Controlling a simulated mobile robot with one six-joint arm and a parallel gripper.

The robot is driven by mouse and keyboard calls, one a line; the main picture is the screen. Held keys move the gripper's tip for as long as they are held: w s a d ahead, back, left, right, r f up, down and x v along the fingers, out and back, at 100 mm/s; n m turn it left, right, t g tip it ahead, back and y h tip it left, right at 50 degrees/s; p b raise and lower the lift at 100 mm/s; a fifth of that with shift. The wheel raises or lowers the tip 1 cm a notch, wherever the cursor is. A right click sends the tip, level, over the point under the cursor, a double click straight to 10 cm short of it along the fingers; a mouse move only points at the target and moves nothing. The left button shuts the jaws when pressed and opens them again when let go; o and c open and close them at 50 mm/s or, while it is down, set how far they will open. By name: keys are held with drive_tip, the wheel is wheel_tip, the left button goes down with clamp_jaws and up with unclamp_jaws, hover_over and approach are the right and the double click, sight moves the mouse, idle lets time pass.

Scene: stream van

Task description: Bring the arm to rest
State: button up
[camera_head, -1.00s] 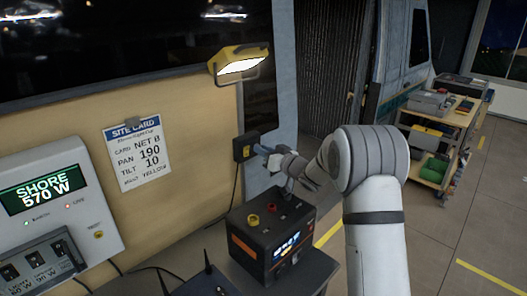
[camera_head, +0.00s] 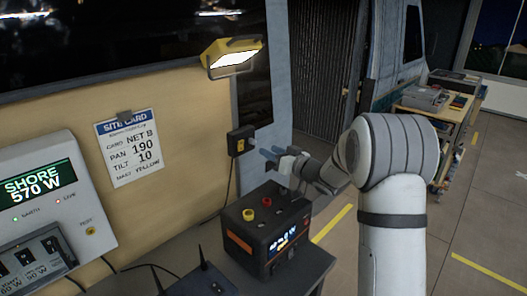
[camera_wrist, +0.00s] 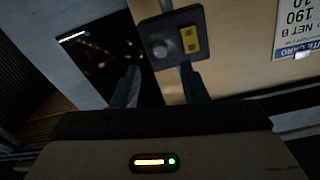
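A dark wall box (camera_head: 240,142) with a yellow label is just to the left of the fingertips in the head view, with a gap between. In the wrist view the box (camera_wrist: 172,35) shows a round knob or plug beside the label, beyond the fingers. My arm is still stretched toward the wall.
A black power unit (camera_head: 268,232) with red and yellow knobs stands below my gripper. A lit work lamp (camera_head: 232,58) hangs above. A panel reading SHORE 570 W (camera_head: 40,190) and a site card (camera_head: 131,150) are at left. A loaded cart (camera_head: 440,110) stands at right; floor lies open there.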

drive_tip(key=shift+s+d, duration=0.45)
drive_tip(key=s+d+r+m+g+h, duration=0.1)
drive_tip(key=s+d+r+m+h, duration=0.15)
drive_tip(key=s+d+h, duration=0.4)
drive_tip(key=s+d+r+m+h, duration=0.1)
drive_tip(key=s+d+m+h, duration=0.2)
drive_tip(key=s+d+h, duration=0.3)
drive_tip(key=s+f+g, duration=0.2)
drive_tip(key=s+g, duration=0.1)
drive_tip(key=s, duration=0.6)
drive_tip(key=s+a+f+g, duration=0.1)
drive_tip(key=s+f+g, duration=0.1)
drive_tip(key=s, duration=0.8)
drive_tip(key=s+a+f+g, duration=0.1)
drive_tip(key=s+f+g, duration=0.1)
drive_tip(key=s, duration=0.7)
drive_tip(key=shift+s+a+f+m+g, duration=0.15)
drive_tip(key=shift+s+f+m+g, duration=0.15)
drive_tip(key=shift+g, duration=0.6)
